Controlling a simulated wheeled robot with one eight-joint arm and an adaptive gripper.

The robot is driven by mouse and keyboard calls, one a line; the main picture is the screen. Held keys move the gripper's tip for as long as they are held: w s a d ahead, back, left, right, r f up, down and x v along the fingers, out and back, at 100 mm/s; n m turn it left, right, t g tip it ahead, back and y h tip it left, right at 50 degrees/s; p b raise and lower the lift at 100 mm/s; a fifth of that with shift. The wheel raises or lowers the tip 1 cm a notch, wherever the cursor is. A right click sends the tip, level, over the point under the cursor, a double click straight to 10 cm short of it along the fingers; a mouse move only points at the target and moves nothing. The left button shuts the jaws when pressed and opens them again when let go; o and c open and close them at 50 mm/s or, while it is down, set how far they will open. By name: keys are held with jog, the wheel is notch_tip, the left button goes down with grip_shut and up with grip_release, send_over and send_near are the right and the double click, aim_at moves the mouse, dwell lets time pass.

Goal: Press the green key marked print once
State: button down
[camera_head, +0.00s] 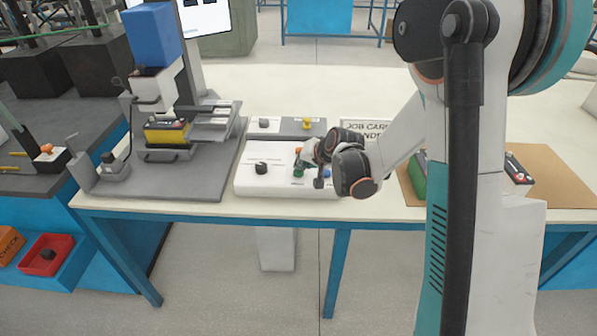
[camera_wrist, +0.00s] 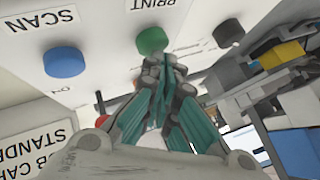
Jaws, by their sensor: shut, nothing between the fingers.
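The green key (camera_wrist: 151,41) marked print is a round cap on a white control box (camera_head: 246,181). In the wrist view its label reads PRINT upside down. In the head view the green key (camera_head: 298,173) shows small at the box's front, partly crowded by my gripper. My gripper (camera_wrist: 163,60) is shut and empty, its teal fingers together. The fingertips overlap the edge of the green key in the wrist view. I cannot tell whether they touch it.
A blue key (camera_wrist: 64,62) marked SCAN sits beside the green one. A black knob (camera_head: 261,168) is on the same box. A grey press fixture (camera_head: 165,130) with a yellow battery stands to the left. A job card sign (camera_head: 365,126) stands behind my arm.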

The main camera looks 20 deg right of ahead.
jog(key=shift+f+b, duration=0.3)
jog(key=shift+f, duration=0.1)
jog(key=shift+r, duration=0.15)
dwell(0.5)
jog(key=shift+r+p, duration=0.6)
jog(key=shift+r, duration=0.2)
jog(key=shift+r, duration=0.15)
jog(key=shift+r+p, duration=1.65)
jog(key=shift+r, duration=0.7)
